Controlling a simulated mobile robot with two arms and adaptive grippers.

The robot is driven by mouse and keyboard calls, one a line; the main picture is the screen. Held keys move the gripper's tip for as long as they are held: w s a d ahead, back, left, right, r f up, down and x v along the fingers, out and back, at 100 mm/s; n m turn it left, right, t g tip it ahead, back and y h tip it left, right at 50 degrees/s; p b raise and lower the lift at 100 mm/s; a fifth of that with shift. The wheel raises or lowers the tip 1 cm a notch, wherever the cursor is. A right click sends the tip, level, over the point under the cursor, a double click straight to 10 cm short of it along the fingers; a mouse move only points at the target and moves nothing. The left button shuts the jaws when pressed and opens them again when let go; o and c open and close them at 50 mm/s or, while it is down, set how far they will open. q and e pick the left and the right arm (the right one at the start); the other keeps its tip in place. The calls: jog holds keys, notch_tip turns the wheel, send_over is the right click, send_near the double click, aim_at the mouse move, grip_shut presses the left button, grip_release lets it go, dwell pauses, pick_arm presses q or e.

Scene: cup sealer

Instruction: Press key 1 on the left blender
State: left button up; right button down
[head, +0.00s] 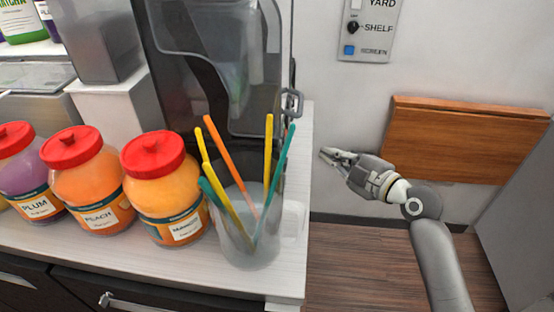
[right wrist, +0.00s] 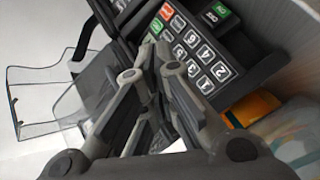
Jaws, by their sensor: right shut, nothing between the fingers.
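My right gripper (head: 335,155) is shut and empty, in the air just right of the counter's end in the head view. In the right wrist view its fingertips (right wrist: 155,58) overlap the left side of a black keypad (right wrist: 240,62) with white-outlined number keys, a red key and a green key. The keypad appears tilted; I cannot tell whether the fingers touch it. My left gripper is out of view.
Red-lidded jars (head: 165,190) and a clear cup (head: 240,245) with coloured straws stand along the counter (head: 275,285) front. The floor right of the counter is open.

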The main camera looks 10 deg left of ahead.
jog(key=shift+a+r, duration=0.1)
jog(key=shift+r, duration=0.3)
jog(key=a+f+p, duration=0.1)
jog(key=a+f, duration=0.2)
jog(key=a, duration=0.5)
jog(key=shift+a, duration=0.2)
jog(key=shift+a, duration=0.1)
dwell(1.3)
jog(key=shift+a, duration=0.25)
